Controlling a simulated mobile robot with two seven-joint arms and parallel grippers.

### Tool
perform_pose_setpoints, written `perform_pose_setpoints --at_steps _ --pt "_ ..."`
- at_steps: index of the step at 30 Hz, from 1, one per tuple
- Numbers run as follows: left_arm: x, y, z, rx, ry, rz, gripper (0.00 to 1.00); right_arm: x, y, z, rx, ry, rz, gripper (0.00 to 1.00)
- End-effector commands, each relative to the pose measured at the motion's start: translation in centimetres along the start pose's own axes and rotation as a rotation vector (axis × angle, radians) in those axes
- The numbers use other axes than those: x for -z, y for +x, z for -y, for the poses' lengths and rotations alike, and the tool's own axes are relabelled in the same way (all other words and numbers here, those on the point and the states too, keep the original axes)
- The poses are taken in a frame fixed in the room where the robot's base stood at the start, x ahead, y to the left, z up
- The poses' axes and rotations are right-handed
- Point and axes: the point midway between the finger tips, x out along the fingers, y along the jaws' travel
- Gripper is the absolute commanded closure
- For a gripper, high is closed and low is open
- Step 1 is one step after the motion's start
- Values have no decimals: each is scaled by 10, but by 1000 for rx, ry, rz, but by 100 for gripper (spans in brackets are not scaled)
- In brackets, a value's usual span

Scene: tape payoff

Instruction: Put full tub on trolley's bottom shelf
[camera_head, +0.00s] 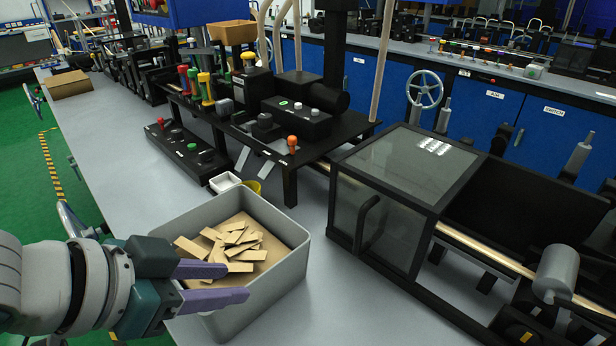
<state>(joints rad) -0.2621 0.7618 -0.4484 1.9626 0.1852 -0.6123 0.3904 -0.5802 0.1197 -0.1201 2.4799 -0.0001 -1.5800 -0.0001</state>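A grey open tub (285,271) stands on the light grey bench top. It holds several flat tan pieces (235,240) on its tan bottom. My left gripper (238,283) comes in from the left at the tub's near left side. Its two purple fingers are apart, with a gap between them, and they cover part of the tub's near left rim. I cannot tell whether they touch the tub. My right gripper is not in view. No trolley or shelf shows.
A black machine with a glass-sided box (400,190) stands close right of the tub. A black control stand (290,130) and a small white tray (224,182) are behind it. A cardboard box (68,84) sits farther back. Green floor (20,150) lies left of the bench.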

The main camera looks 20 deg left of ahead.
Motion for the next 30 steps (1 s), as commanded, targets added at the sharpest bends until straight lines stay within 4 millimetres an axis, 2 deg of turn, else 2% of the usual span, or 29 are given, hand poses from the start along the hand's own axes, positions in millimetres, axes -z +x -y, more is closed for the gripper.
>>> perform_pose_setpoints --at_steps 4,11,19,23,29,30 --pt "0 25 0 0 -1 -3 60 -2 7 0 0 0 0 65" --pt "0 46 0 -1 -1 -2 60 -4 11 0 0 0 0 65" --pt "0 84 1 -1 -1 -2 60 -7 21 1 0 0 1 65" --pt "0 92 1 -1 0 -1 60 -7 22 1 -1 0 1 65" --pt "1 92 1 -1 0 0 60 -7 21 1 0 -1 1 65" --pt "1 91 1 -1 0 0 63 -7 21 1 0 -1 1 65"
